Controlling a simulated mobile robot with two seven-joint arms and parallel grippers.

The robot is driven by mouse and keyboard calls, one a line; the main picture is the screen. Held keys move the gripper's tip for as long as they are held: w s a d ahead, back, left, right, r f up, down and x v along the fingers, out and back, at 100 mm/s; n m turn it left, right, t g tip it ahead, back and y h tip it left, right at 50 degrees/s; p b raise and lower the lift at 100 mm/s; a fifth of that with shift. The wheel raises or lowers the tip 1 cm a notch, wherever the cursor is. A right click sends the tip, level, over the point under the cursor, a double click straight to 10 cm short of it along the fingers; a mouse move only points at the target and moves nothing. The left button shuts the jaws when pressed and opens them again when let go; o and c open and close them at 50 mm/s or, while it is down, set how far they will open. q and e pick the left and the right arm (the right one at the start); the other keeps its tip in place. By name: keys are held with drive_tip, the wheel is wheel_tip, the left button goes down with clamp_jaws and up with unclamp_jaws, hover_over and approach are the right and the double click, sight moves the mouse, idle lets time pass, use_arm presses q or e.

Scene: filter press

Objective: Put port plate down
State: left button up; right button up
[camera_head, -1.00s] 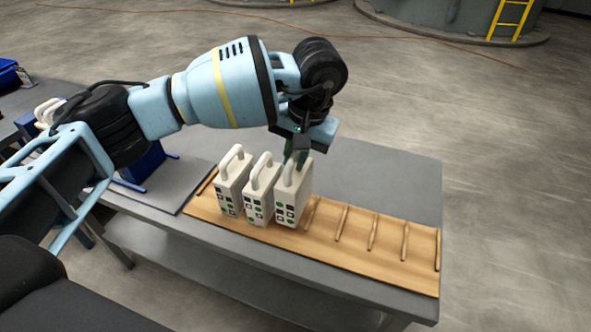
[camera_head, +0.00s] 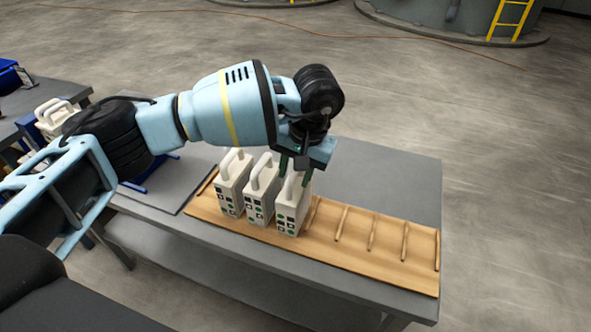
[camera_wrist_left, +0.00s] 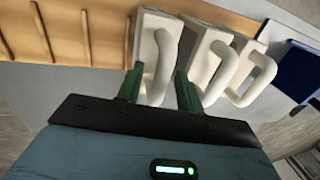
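A white port plate (camera_head: 291,212) with a loop handle and green and dark ports stands upright on the slotted wooden board (camera_head: 385,262). It is the rightmost of three plates in a row. My left gripper (camera_head: 294,173) is above it with its fingers apart. In the left wrist view the plate (camera_wrist_left: 145,22) is at top centre, and its handle shows between the open green fingers of my left gripper (camera_wrist_left: 159,86), with gaps beside it. The fingers partly hide the handle in the head view. My right gripper is in neither view.
Two similar plates (camera_head: 232,190) (camera_head: 259,204) stand close on the left. The board's slots to the right are empty, separated by wooden ribs. Bare grey table (camera_head: 400,185) lies behind the board. A blue piece (camera_head: 150,175) and another white plate (camera_head: 57,117) are farther left.

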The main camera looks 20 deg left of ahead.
use_arm(q)
wheel_tip(320, 180, up, 12)
drive_tip(key=d, duration=0.2)
drive_tip(key=shift+d, duration=0.2)
idle(0.3)
idle(0.4)
